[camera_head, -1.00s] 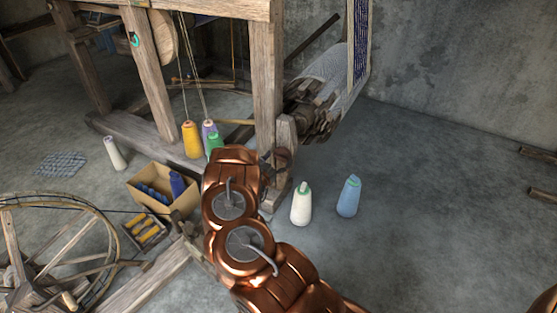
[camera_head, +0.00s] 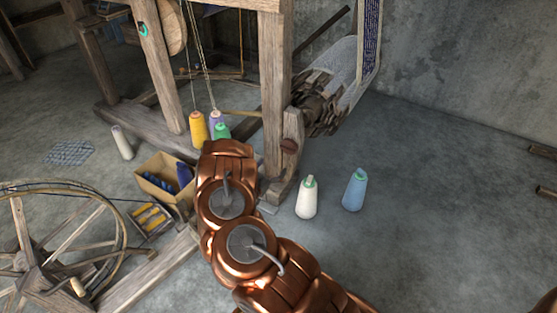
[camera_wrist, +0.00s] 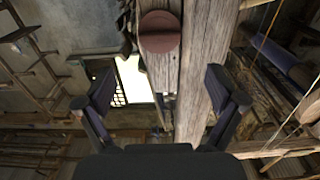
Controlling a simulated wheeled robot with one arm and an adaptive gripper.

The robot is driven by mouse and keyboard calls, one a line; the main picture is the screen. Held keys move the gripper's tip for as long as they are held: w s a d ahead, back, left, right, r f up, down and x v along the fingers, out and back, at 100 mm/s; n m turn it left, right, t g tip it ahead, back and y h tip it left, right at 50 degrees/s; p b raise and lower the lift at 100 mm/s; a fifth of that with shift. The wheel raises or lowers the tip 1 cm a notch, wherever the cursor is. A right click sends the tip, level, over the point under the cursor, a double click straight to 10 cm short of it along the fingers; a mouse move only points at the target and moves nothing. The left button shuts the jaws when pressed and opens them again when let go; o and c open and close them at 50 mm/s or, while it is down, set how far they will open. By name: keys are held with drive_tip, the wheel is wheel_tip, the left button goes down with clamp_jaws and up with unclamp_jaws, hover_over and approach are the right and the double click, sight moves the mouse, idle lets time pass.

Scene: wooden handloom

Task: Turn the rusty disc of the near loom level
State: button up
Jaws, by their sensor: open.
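The rusty disc (camera_head: 289,145) is a small reddish-brown round piece on the short wooden post at the near loom's right end. In the wrist view the disc (camera_wrist: 160,32) shows large at the top centre, against a grey wooden post (camera_wrist: 205,75). My gripper (camera_wrist: 158,92) is open and empty, its two dark fingers spread wide below the disc in that view. The fingers appear apart from the disc. In the head view my copper arm hides the gripper. The near loom's wooden frame (camera_head: 275,90) stands upright behind the arm.
A white cone (camera_head: 306,199) and a blue cone (camera_head: 354,190) stand on the floor right of the post. A cardboard box (camera_head: 155,188) and a spinning wheel (camera_head: 60,245) are at left. The floor at right is mostly clear.

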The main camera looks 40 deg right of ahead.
drive_tip(key=shift+v, duration=1)
